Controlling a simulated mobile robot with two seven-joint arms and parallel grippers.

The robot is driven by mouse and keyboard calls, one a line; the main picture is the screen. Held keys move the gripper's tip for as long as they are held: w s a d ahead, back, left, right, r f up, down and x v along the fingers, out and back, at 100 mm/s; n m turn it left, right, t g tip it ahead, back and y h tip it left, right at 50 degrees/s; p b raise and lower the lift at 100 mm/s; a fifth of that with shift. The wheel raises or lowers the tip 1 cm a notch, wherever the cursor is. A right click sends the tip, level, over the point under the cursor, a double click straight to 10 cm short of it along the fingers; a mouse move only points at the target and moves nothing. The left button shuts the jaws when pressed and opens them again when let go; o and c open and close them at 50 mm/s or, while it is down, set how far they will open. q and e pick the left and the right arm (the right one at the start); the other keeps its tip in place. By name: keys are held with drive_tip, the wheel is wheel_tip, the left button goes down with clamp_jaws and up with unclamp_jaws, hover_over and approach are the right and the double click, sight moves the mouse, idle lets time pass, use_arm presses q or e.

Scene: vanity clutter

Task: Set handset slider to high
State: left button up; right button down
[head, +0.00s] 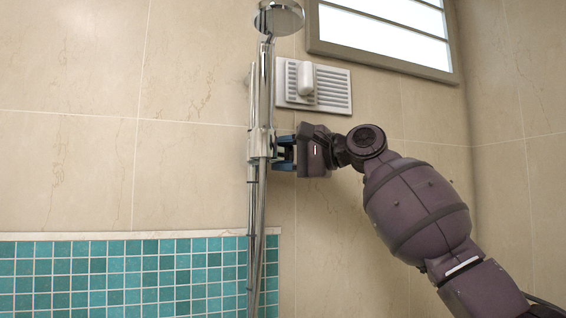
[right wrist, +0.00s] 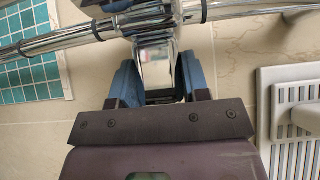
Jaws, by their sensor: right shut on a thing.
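The chrome handset slider (head: 262,143) sits on the upright shower rail, partway up the wall. It also shows in the right wrist view (right wrist: 156,66), where its block lies between my fingers. My right gripper (head: 285,153) reaches it from the right and is shut on it; in the right wrist view the blue fingers (right wrist: 156,82) stand either side of the block. The shower handset (head: 280,18) is at the top of the head view, above the slider. My left gripper is not in view.
A white vent grille (head: 335,92) is on the wall right of the rail, just above my right gripper, and shows in the right wrist view (right wrist: 296,128). A window (head: 385,35) is higher right. Teal tiles (head: 120,280) cover the lower left wall.

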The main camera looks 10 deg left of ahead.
drive_tip(key=c, duration=0.6)
unclamp_jaws()
drive_tip(key=s+d+b, duration=0.2)
drive_tip(key=d+b, duration=0.1)
drive_tip(key=d, duration=0.7)
drive_tip(key=shift+d, duration=0.35)
